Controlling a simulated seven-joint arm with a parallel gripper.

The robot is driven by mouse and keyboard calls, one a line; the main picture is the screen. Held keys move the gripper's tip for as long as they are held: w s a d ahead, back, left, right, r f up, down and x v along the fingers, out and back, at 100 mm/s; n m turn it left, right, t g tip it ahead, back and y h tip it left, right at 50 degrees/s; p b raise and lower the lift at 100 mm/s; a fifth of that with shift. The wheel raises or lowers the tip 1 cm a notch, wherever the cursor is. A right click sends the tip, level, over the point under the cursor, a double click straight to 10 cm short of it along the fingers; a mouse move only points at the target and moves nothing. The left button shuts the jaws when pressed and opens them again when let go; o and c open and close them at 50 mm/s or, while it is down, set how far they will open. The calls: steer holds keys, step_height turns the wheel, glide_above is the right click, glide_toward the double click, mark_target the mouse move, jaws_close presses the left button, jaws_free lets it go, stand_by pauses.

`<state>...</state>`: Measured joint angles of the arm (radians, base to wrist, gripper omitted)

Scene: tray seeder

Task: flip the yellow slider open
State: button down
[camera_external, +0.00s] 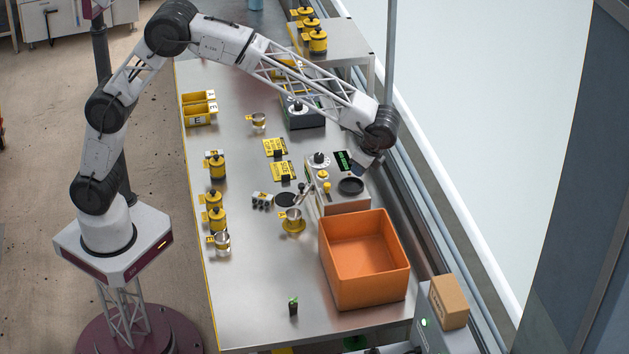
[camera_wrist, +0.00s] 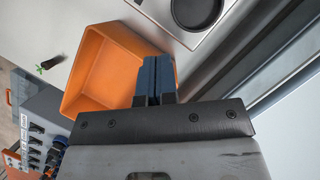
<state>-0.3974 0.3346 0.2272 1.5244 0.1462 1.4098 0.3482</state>
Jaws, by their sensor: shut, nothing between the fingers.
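A grey and white device (camera_external: 342,200) stands on the bench, with a white dial, a green-lit display and a black round dish (camera_external: 351,186). Small yellow parts (camera_external: 326,187) sit on its left side; I cannot tell for certain which is the slider or how it is set. My gripper (camera_external: 360,170) is over the right side of the device, near the display, apart from the yellow parts. In the wrist view my gripper's blue fingers (camera_wrist: 154,80) are together and empty. That view shows the dish (camera_wrist: 196,10) and a device corner, but no yellow part.
An orange bin (camera_external: 365,258) stands directly in front of the device. A yellow-based cup (camera_external: 293,221) and a black disc are to its left. A second device (camera_external: 303,112) stands behind. Rails run along the right bench edge. The front left bench is mostly clear.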

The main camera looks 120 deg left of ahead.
mark_target(327, 188)
steer(key=x, duration=0.8)
steer(key=shift+s+f, duration=0.1)
steer(key=shift+f, duration=0.1)
steer(key=shift+s, duration=1.05)
steer(key=shift+s+f, duration=0.1)
steer(key=shift+s, duration=0.85)
steer(key=shift+s, duration=0.1)
steer(key=shift+s+a, duration=0.5)
steer(key=shift+s, duration=0.3)
